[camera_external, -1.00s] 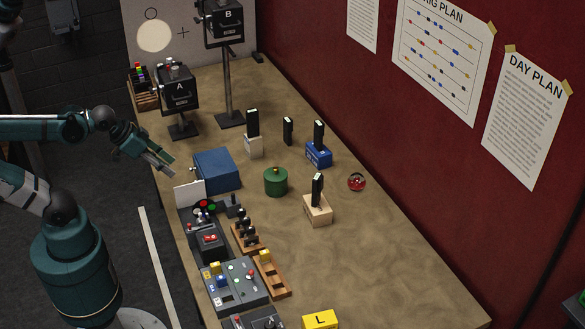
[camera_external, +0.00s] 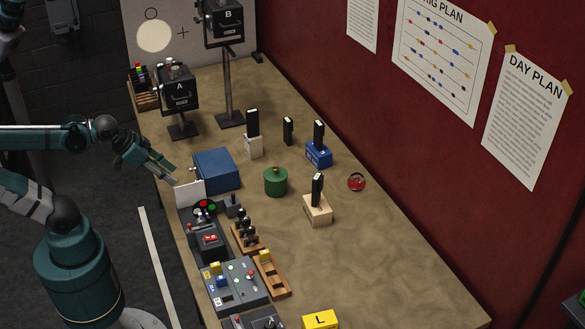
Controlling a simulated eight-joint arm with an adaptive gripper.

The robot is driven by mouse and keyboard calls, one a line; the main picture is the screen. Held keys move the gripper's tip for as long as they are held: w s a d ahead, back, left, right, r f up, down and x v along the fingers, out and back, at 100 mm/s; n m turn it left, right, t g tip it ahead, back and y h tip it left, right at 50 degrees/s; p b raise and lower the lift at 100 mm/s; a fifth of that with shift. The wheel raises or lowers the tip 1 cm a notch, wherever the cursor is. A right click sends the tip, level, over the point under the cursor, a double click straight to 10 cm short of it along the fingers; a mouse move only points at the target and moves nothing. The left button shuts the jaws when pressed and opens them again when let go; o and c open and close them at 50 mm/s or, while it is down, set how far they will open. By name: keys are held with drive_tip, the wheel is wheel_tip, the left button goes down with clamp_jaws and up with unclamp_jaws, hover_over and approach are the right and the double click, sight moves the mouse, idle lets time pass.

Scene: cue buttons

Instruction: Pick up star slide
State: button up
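No slide with a readable star shows, so I cannot tell which thing is the star slide. Several dark upright pieces with pale tops stand on the table: one in a white block (camera_external: 254,148), one on its own (camera_external: 288,131), one in a blue block (camera_external: 319,156) and one in a wooden block (camera_external: 317,212). My gripper (camera_external: 174,176) hangs at the table's left edge, left of the blue box (camera_external: 217,169) and above the white card (camera_external: 190,194). Nothing shows in it. Its fingers are too small to tell whether they are apart.
A green round tin (camera_external: 276,182) and a red round object (camera_external: 356,182) stand mid-table. Black lamps A (camera_external: 178,88) and B (camera_external: 224,22) stand at the back. Control panels (camera_external: 236,284) and wooden racks (camera_external: 271,275) line the left edge.

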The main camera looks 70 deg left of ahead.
drive_tip(key=shift+o, duration=0.6)
wheel_tip(320, 180, up, 9)
drive_tip(key=w+d+r+n+g+h+p, duration=0.1)
drive_tip(key=w+d+r+n+p, duration=0.2)
drive_tip(key=w+d+p, duration=0.2)
drive_tip(key=w+d+r+n+g+p, duration=0.2)
drive_tip(key=w+d+r+n+p, duration=0.1)
drive_tip(key=w+d+p, duration=0.15)
drive_tip(key=w+d+f+n+g+p, duration=0.1)
drive_tip(key=w+d+f+n+p, duration=0.2)
drive_tip(key=d+p, duration=0.4)
drive_tip(key=w+d+f+n+g+p, duration=0.1)
drive_tip(key=w+d+n+g+p, duration=0.25)
drive_tip(key=d, duration=0.55)
drive_tip(key=w+d+f+n+p, duration=0.2)
drive_tip(key=w+d+n+p, duration=0.1)
drive_tip(key=d+n+p, duration=0.35)
drive_tip(key=shift+m, duration=0.5)
drive_tip(key=f, duration=0.5)
drive_tip(key=shift+d, duration=0.25)
drive_tip(key=shift+f, duration=0.15)
